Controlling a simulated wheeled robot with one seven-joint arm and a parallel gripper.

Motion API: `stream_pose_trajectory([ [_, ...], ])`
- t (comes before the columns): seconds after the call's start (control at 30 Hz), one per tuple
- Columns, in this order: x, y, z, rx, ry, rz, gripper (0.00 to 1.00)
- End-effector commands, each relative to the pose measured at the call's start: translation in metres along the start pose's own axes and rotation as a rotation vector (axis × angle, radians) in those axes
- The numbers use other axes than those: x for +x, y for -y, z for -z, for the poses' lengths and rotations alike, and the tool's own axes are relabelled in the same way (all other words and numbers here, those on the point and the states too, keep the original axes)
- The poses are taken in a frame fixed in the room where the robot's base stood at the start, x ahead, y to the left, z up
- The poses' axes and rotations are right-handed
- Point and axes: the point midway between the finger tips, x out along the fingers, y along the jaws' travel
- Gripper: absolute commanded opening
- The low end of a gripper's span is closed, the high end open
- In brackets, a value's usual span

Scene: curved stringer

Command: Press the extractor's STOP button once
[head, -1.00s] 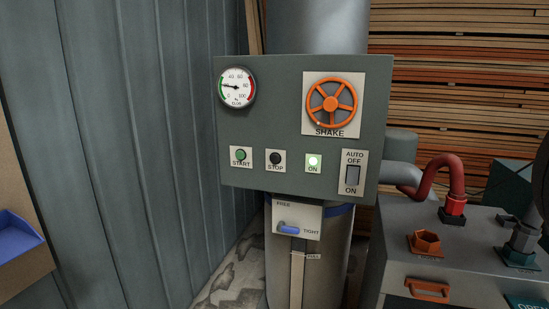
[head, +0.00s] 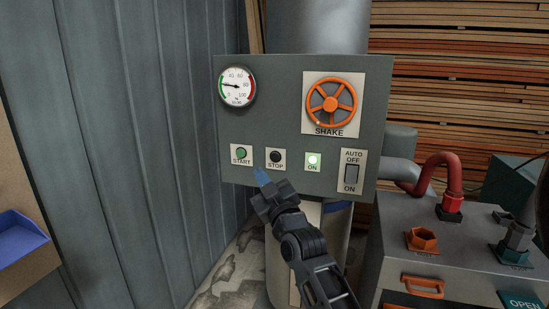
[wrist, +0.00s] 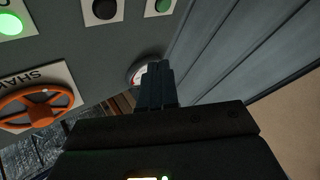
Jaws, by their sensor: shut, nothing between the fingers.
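The STOP button (head: 275,157) is a black round button on a white plate on the grey control panel (head: 280,105). It also shows at the top of the wrist view as a black button (wrist: 104,8). In the wrist view the fingers (wrist: 156,78) point toward the panel, away from the button in the picture. I cannot tell how far they are from the panel face.
The green START button (head: 241,154) is left of STOP, and the lit green ON lamp (head: 313,162) is right of it. An AUTO/OFF/ON switch (head: 351,173), an orange SHAKE wheel (head: 331,103) and a gauge (head: 237,87) share the panel. A corrugated wall (head: 130,150) stands left.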

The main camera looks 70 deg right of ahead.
Motion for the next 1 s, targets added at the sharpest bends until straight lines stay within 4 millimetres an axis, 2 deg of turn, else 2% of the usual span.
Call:
stream_pose_trajectory([
  [0.33,0.001,-0.001,-0.001,-0.001,0.000,-0.001,0.00],
  [0.53,0.005,-0.003,-0.008,0.000,0.000,-0.004,0.00],
  [0.7,0.014,-0.010,-0.016,0.000,-0.003,-0.005,0.00],
  [1.0,0.043,-0.032,-0.035,-0.002,-0.001,-0.005,0.00],
])
